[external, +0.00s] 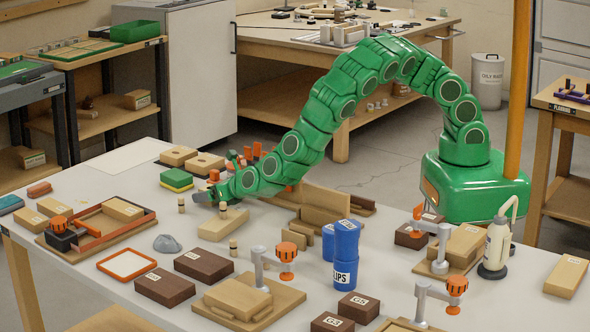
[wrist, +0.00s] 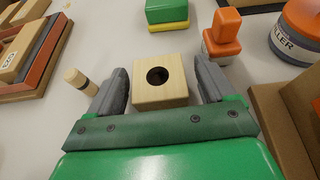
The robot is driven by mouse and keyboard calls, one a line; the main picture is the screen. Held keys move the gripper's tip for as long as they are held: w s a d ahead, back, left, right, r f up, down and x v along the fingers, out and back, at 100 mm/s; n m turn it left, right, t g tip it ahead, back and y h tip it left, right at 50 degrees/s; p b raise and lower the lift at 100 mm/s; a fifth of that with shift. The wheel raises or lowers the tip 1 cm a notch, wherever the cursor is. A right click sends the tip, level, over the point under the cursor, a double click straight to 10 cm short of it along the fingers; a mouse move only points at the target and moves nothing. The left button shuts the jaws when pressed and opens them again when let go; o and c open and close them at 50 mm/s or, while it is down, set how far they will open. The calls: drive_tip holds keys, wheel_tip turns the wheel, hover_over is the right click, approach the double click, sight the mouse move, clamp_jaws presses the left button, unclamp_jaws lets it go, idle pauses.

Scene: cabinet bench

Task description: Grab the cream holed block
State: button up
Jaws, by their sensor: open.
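The cream holed block (wrist: 160,82) is a pale wooden cube with a round dark hole in its top face. In the wrist view it sits between the two grey fingers of my gripper (wrist: 163,85), with a narrow gap on each side. My gripper is open and holds nothing. In the external view my gripper (external: 201,196) is low over the left part of the bench. The block is not clearly visible there, as the gripper and arm cover that spot.
A green-and-yellow sponge (external: 176,179) lies beyond. An orange-topped tool (wrist: 222,35) and a filler tub (wrist: 296,30) stand to the right. A tan block (external: 223,225) lies in front of my gripper.

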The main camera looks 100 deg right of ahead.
drive_tip(key=shift+w+d+f, duration=0.15)
drive_tip(key=shift+w+d, duration=0.15)
drive_tip(key=shift+w, duration=0.1)
drive_tip(key=shift+c, duration=0.3)
drive_tip(key=c, duration=1)
